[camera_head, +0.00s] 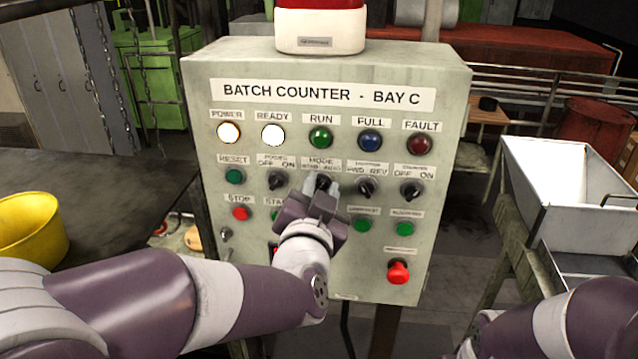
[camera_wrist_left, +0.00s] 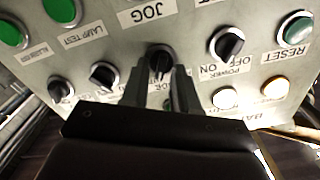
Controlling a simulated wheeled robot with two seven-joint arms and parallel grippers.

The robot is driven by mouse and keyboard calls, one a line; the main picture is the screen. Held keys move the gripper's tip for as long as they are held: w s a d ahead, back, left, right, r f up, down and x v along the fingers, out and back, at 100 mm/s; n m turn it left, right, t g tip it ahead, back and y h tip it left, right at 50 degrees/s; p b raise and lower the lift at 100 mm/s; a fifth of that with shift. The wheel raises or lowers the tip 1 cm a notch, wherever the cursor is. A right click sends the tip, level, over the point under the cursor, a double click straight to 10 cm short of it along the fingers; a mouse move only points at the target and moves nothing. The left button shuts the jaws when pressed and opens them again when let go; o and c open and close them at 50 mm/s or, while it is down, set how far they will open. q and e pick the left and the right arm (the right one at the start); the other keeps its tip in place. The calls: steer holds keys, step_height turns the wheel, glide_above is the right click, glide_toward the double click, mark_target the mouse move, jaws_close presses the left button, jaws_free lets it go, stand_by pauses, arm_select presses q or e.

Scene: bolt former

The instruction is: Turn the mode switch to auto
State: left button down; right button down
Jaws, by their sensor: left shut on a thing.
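The mode switch (camera_head: 322,180) is a black rotary knob under the MODE label on the grey BATCH COUNTER - BAY C panel (camera_head: 440,270). My left gripper (camera_head: 321,187) is at the knob, with one finger on each side of it. In the left wrist view the panel appears upside down, and the mode switch (camera_wrist_left: 160,60) stands between the two fingers (camera_wrist_left: 160,85). The gripper is shut on the knob. The fingers partly hide the knob and its position label, so its exact pointing is hard to tell. My right gripper is out of view.
A power switch (camera_head: 278,181) sits left of the mode switch, and two similar switches (camera_head: 367,187) (camera_head: 411,190) sit to its right. The POWER (camera_head: 229,133) and READY (camera_head: 273,135) lamps glow white. A red mushroom button (camera_head: 398,272) is lower right.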

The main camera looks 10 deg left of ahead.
arm_select(q)
steer(key=shift+m, duration=0.5)
steer(key=c, duration=0.9)
jaws_free()
steer(key=shift+w, duration=0.1)
steer(key=s+b, duration=0.5)
steer(key=s, duration=0.1)
steer(key=s+b, duration=0.6)
steer(key=s, duration=0.1)
steer(key=shift+a, duration=0.2)
steer(key=shift+w, duration=0.1)
